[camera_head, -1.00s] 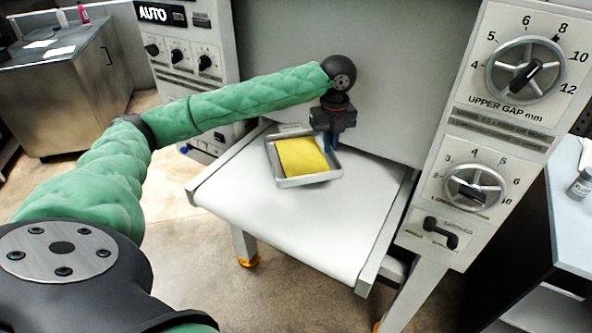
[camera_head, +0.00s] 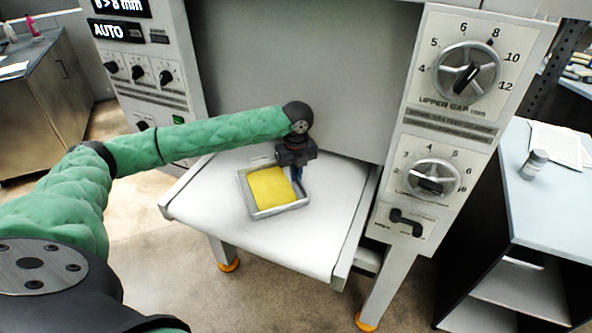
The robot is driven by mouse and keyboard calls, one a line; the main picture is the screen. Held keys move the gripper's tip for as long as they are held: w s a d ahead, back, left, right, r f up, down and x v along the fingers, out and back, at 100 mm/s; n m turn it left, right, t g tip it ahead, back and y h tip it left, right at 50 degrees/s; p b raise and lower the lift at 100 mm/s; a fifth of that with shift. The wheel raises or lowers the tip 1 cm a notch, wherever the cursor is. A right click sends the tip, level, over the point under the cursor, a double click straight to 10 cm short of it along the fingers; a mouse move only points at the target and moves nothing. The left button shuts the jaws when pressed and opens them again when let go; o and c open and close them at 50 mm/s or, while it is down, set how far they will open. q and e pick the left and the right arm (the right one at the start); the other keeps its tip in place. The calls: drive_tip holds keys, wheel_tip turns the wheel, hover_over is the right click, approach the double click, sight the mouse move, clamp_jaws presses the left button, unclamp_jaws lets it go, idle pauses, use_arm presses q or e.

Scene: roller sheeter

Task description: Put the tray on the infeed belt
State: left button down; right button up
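The tray (camera_head: 281,211) is a shallow grey metal tray with a flat yellow slab (camera_head: 271,187) in it. It rests on the white infeed belt (camera_head: 230,221), towards the belt's back, near the machine's front panel. My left gripper (camera_head: 297,173) points down at the tray's right back edge, at or very close to its rim. The fingertips are small and partly hidden by the gripper's body, so I cannot tell whether they are open or grip the rim. My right gripper is out of view.
The machine's control panels stand left and right of the belt, with an upper gap dial (camera_head: 466,77) and a lower dial (camera_head: 432,178) on the right. A side table (camera_head: 548,211) with a small jar (camera_head: 533,164) stands at the right. The belt's front part is clear.

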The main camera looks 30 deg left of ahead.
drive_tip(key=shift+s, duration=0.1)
use_arm(q)
drive_tip(key=c, duration=1.6)
unclamp_jaws()
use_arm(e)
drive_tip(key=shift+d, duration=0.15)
